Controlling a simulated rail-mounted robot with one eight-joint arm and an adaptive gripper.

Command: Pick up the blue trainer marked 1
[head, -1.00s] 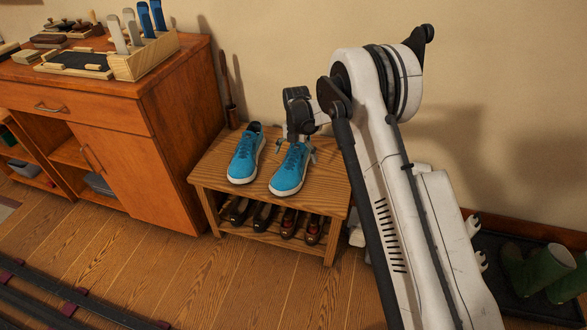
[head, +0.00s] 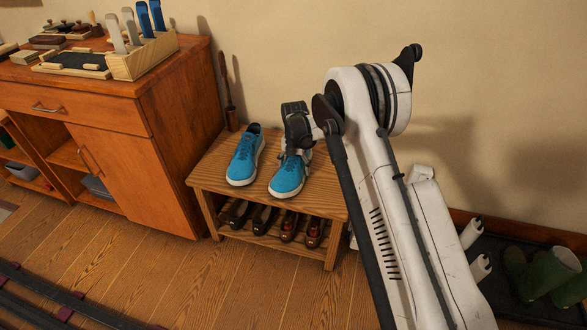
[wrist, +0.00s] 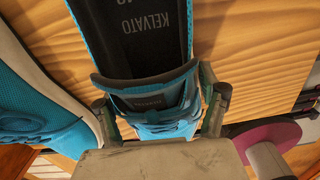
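Two blue trainers with white soles stand side by side on a wooden bench (head: 215,167). The left trainer (head: 243,160) stands free; it also shows at the left of the wrist view (wrist: 35,95). The right trainer (head: 287,181) is under my gripper (head: 296,153). In the wrist view my gripper (wrist: 163,115) has one finger on each side of this right trainer (wrist: 150,85), near its laces and tongue. The fingers are spread, close to its sides; contact is not clear. The insole reads "KELVATO". I cannot make out a number 1 on either trainer.
Dark shoes (head: 263,219) stand on the bench's lower shelf. A wooden cabinet (head: 125,130) with a brush box (head: 145,58) stands to the left. Green boots (head: 550,272) are on a dark tray at right. The wall is close behind the bench.

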